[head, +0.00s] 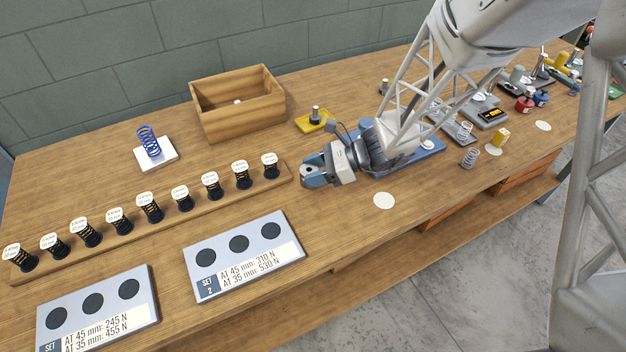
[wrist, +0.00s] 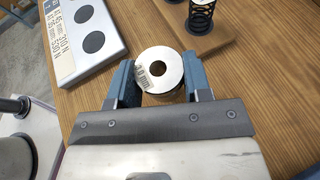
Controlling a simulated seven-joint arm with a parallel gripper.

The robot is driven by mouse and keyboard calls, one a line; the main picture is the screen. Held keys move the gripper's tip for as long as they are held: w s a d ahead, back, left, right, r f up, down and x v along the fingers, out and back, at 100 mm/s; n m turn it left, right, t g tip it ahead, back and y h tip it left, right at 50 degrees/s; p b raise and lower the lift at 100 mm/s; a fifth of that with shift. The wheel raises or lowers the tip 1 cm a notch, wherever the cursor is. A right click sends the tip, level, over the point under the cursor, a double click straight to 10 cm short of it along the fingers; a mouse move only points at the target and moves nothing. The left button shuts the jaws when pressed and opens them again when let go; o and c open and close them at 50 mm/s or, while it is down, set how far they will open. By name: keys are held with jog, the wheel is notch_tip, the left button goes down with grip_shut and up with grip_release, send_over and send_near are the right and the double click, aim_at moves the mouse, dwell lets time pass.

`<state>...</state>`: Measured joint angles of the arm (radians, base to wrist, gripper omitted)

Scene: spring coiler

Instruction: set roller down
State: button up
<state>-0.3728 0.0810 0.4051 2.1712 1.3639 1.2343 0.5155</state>
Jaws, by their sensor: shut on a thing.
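The roller (wrist: 172,60) is a short silver cylinder with a round hole through its middle and a small printed mark on its side of the top face. In the wrist view my gripper (wrist: 160,76) has its two blue-grey fingers on either side of the roller, shut on it. In the head view my gripper (head: 314,176) is low over the wooden bench, just past the right end of the spring rack; the roller is mostly hidden by the jaws there. I cannot tell whether the roller touches the bench top.
A rack (head: 285,178) of several black springs with white tags runs leftward. Two grey set plates (head: 290,222) (head: 145,277) lie in front. A wooden box (head: 245,122) stands behind, and a blue fixture (head: 425,150) is under my arm.

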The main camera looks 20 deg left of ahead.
jog(key=shift+f, duration=1.75)
jog(key=shift+f, duration=0.1)
jog(key=o, duration=1.2)
jog(key=shift+v, duration=6.05)
